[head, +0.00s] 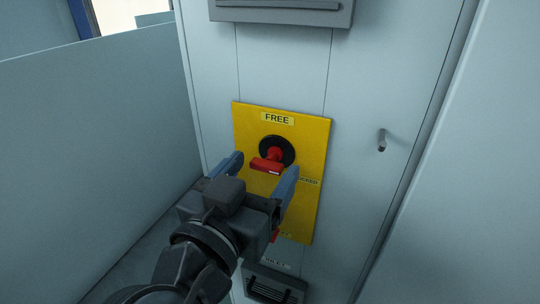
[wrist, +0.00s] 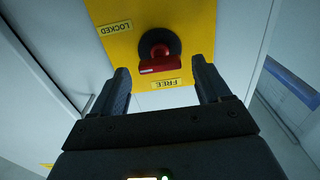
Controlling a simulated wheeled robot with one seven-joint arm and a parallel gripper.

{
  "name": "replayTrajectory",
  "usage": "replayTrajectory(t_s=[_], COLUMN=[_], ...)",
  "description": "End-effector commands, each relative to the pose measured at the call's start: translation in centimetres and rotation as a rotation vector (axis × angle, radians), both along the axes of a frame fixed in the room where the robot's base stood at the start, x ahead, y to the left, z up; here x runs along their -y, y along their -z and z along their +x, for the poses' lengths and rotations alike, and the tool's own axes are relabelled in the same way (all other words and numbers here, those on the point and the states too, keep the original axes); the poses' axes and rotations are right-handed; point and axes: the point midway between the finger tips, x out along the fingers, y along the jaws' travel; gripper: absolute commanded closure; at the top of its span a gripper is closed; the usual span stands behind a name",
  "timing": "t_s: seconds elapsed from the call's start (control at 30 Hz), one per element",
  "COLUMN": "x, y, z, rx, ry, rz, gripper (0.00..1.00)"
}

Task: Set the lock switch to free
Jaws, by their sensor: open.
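The lock switch is a red handle (head: 266,164) on a round black base (head: 290,148), mounted on a yellow plate (head: 310,150). A FREE label (head: 277,119) is at the plate's top, and a LOCKED label (head: 309,182) is at its right, partly hidden. The wrist view shows the plate upside down. There the red handle (wrist: 160,64) lies crosswise, with a white mark near its end on the LOCKED side. My gripper (head: 260,171) is open in front of the switch. Its fingers (wrist: 162,72) appear on either side of the handle; contact is not visible.
A grey box (head: 283,12) is above the plate, and a dark handled fitting (head: 270,286) is below. A small metal door handle (head: 381,140) is to the right. Grey-blue walls (head: 90,150) stand at both sides. My arm hides the plate's lower left.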

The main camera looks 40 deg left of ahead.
Motion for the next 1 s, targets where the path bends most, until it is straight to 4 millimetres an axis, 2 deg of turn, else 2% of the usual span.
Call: replayTrajectory(t_s=[0.1, 0.23, 0.57, 1.0], x=[-0.3, -0.6, -0.6, -0.6], y=[-0.2, -0.1, 0.0, 0.0], z=[1.5, 2.4, 2.7, 2.7], rx=[-0.001, 0.000, 0.000, 0.000], ry=[0.002, 0.000, -0.001, -0.001], rz=[-0.001, -0.001, 0.000, 0.000], gripper=[0.23, 0.23, 0.24, 0.67])
